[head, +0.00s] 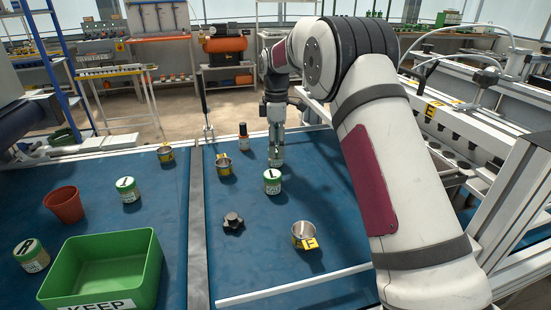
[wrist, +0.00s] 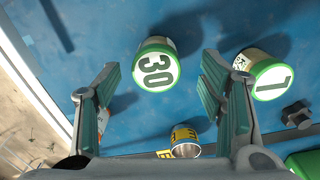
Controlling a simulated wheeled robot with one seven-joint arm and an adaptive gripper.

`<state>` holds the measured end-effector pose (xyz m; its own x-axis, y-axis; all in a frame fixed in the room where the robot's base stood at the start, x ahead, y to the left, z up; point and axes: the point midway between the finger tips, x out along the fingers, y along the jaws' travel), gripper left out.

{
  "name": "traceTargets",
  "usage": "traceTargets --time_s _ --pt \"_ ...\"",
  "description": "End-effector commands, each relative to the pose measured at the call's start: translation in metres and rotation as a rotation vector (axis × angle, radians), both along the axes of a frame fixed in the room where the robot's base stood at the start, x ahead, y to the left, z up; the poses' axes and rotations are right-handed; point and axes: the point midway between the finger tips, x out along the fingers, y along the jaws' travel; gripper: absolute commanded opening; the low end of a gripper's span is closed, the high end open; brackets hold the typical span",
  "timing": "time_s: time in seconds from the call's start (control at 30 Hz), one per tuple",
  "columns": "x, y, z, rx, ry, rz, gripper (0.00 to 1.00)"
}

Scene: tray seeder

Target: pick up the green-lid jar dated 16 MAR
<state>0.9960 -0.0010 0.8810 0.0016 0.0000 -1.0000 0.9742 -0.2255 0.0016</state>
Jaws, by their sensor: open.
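In the wrist view, a white jar with a green lid rim marked "30" (wrist: 156,65) stands between and beyond the fingers of my gripper (wrist: 161,63). A second green-lid jar (wrist: 265,76) stands to the right, its lid showing a single stroke like "1" or "7". That jar also appears in the head view (head: 272,183), just nearer than my gripper (head: 276,157). My gripper is open and points down at the blue bench; it hides most of the "30" jar there. Two more green-lid jars stand at left (head: 128,190) and far left (head: 31,256). I cannot read "16 MAR" on any jar.
Tins with yellow tags (head: 304,236) (head: 223,166) (head: 165,154), a brown bottle (head: 244,138) and a black knob (head: 233,222) stand around. A green KEEP bin (head: 150,258) and a terracotta pot (head: 65,205) are left of a grey divider (head: 197,220).

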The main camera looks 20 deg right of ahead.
Motion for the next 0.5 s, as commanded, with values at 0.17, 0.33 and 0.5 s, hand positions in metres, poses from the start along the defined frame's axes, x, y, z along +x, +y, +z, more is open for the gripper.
traceTargets --time_s 0.17,0.33,0.5 --pt "0.003 -0.004 -0.026 -0.001 0.003 0.0 0.63" --pt "0.003 -0.003 -0.045 -0.001 0.002 0.001 0.63" --pt "0.003 -0.004 -0.047 0.0 0.001 0.0 0.63"
